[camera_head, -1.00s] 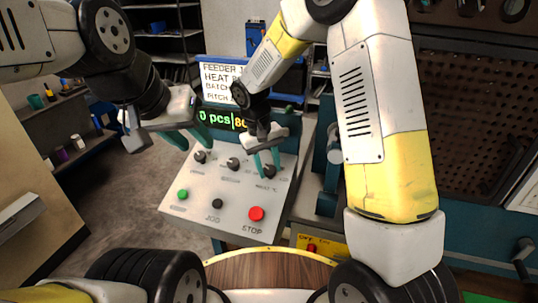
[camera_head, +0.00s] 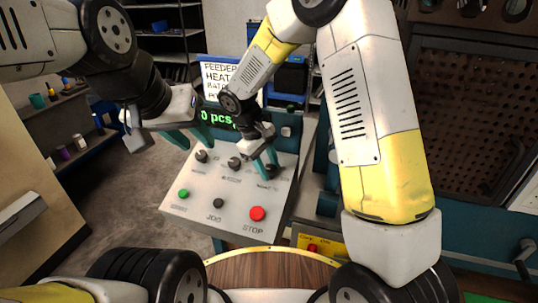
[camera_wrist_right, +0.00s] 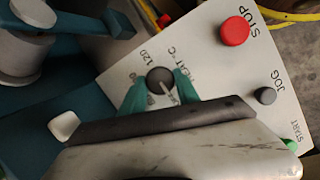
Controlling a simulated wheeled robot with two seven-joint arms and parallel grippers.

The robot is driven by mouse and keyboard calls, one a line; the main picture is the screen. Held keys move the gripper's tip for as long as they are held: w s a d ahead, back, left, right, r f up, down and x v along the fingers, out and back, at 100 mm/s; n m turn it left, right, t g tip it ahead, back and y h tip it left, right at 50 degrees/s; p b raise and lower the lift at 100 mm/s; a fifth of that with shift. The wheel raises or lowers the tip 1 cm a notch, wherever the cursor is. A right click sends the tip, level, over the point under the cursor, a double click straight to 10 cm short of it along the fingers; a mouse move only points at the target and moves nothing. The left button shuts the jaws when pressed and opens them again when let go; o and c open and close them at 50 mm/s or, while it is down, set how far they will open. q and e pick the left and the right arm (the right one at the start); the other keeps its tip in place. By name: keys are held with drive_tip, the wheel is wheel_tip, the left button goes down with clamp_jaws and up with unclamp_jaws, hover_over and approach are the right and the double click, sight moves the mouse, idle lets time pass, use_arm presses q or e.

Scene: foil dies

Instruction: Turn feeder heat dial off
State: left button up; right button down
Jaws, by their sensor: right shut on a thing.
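The feeder heat dial is a dark round knob (camera_wrist_right: 160,79) with a pale pointer line. It is the rightmost knob in the upper row on the light grey control panel (camera_head: 180,212), and in the head view the fingers partly hide it. My right gripper (camera_head: 266,168) is shut on this dial, with one teal finger on each side; it also shows in the right wrist view (camera_wrist_right: 160,90). Printed letters ending in "HEAT °C" and "120" stand around the dial. My left gripper (camera_head: 193,137) is open and empty, above and left of the panel.
Two more dark knobs (camera_head: 234,163) sit left of the dial. Below are a green START button (camera_head: 183,194), a dark JOG button (camera_head: 218,203) and a red STOP button (camera_head: 257,213). A display and sign (camera_head: 220,78) stand behind the panel.

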drive_tip(key=c, duration=0.9)
unclamp_jaws()
drive_tip(key=v, duration=0.7)
drive_tip(key=shift+r, duration=0.4)
drive_tip(key=shift+a, duration=0.1)
